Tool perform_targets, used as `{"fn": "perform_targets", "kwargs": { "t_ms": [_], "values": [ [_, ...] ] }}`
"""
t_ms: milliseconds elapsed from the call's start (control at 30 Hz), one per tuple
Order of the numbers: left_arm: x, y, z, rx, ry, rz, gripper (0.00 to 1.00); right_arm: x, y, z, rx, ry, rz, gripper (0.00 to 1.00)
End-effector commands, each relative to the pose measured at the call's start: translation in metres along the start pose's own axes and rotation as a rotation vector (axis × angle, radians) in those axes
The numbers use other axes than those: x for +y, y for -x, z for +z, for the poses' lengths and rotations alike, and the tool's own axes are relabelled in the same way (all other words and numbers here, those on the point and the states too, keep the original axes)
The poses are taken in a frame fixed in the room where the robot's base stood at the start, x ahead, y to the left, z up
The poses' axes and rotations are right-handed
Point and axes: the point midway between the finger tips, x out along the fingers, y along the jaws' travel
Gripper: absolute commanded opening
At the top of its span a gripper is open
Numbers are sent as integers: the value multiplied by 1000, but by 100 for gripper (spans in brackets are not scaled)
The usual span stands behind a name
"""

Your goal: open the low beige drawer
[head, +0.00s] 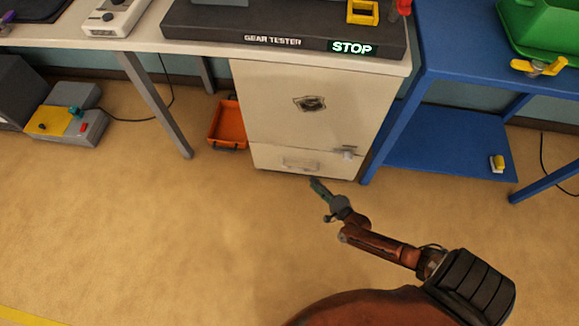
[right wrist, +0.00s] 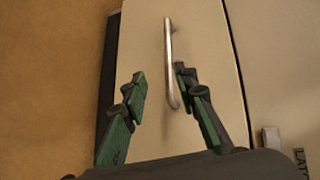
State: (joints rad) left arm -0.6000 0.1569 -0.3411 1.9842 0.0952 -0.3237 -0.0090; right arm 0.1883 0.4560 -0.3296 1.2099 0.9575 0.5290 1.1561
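The low beige drawer (head: 265,157) is at the bottom of the beige cabinet and looks shut, flush with the front above it. Its metal bar handle (right wrist: 168,45) runs up and down in the right wrist view, and its front (right wrist: 205,50) fills the middle there. My right gripper (right wrist: 160,77) is open, with dark green fingers apart. The handle's lower end lies between the fingertips in that view, close to the right finger; I cannot tell whether they touch. In the head view my right gripper (head: 316,186) is just in front of the drawer. My left gripper is not in view.
A latch (head: 348,153) sits on the cabinet above the drawer's right end. An orange bin (head: 228,125) stands left of the cabinet. A blue table (head: 455,65) with a low shelf is at the right. The floor in front is clear.

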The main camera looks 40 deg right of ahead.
Motion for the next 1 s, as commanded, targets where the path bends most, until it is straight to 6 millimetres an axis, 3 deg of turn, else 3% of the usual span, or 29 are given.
{"fn": "perform_targets", "kwargs": {
  "t_ms": [33, 267, 700, 1000],
  "values": [
    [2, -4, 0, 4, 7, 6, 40, 9, -9, 0, 3, -46, -16, 27],
    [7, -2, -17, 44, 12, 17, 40, -6, -30, -1, 15, -151, -73, 27],
    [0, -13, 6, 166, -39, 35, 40, -10, -90, -3, 16, -151, -73, 27],
    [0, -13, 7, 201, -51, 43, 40, -13, -102, -3, 16, -150, -73, 27]
  ]
}}
